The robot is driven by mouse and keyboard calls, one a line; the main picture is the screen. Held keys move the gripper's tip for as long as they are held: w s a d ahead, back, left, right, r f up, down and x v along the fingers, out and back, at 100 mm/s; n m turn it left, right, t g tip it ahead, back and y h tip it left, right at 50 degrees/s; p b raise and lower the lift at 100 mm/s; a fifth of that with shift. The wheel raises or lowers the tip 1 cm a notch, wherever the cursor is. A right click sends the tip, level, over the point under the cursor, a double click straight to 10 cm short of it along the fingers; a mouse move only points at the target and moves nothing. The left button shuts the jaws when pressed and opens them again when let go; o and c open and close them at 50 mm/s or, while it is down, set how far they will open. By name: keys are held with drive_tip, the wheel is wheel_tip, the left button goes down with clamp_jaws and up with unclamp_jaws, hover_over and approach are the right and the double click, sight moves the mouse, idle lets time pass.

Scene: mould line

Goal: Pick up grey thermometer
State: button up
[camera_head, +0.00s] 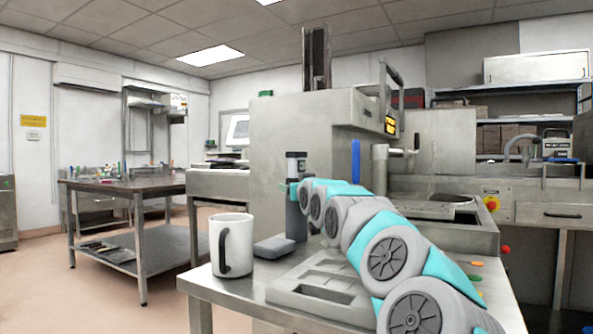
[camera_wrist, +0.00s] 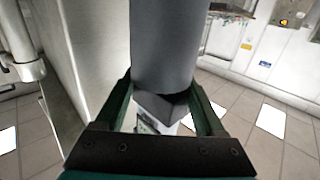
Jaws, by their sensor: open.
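A tall grey cylinder (camera_head: 296,222) with a dark top stands upright on the near steel table, behind the grey block; I take it for the grey thermometer. In the wrist view the grey cylinder (camera_wrist: 165,45) fills the upper middle, with a dark angled part and a small pale part below it. My gripper (camera_head: 293,188) is at the cylinder's upper half. In the wrist view my gripper (camera_wrist: 166,88) is open, with one dark green finger on each side of the cylinder. Whether the fingers touch it cannot be told.
A grey moulded tray (camera_head: 325,288) lies in front, beside my arm. A large grey machine (camera_head: 300,125) stands close behind the cylinder.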

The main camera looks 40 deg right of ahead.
drive_tip(key=shift+x, duration=1.2)
clamp_jaws()
